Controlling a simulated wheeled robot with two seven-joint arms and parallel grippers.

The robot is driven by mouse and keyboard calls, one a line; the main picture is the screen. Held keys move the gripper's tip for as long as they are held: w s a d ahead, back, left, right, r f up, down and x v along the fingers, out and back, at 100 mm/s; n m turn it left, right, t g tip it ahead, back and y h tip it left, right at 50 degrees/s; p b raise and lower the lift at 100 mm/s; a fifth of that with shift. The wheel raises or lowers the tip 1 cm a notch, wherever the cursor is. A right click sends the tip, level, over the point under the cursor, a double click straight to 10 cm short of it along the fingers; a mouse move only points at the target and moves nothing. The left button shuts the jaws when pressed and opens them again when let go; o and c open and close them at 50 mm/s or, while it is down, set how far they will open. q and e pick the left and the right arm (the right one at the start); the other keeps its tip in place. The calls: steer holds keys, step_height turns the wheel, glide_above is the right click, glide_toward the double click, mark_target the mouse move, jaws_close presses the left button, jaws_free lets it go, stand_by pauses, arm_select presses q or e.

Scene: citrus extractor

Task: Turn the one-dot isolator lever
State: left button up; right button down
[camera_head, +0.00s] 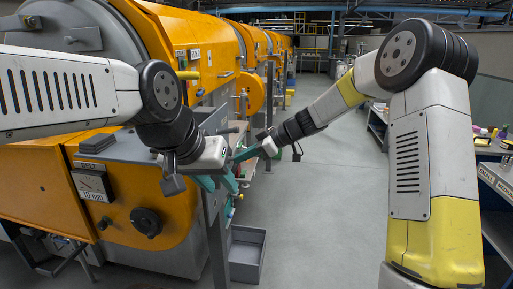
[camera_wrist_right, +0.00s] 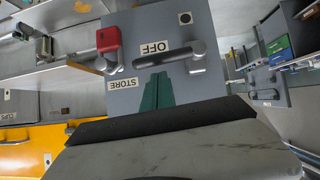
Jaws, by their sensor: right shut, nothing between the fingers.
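A STORE label (camera_wrist_right: 124,84) is below left. My right gripper (camera_wrist_right: 157,92) is shut and empty, its green fingertips just below the lever in the picture; whether they touch it I cannot tell. In the head view my right gripper (camera_head: 244,154) reaches in near the machine. My left gripper (camera_head: 220,182) is below it; its jaw opening is unclear.
Orange machines (camera_head: 60,185) line the left side. A grey bin (camera_head: 247,255) stands on the floor below the grippers. The aisle floor (camera_head: 325,190) is clear. Shelves with items (camera_head: 495,150) stand at right.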

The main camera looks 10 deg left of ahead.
steer(key=shift+a+f, duration=0.2)
steer(key=shift+f, duration=0.4)
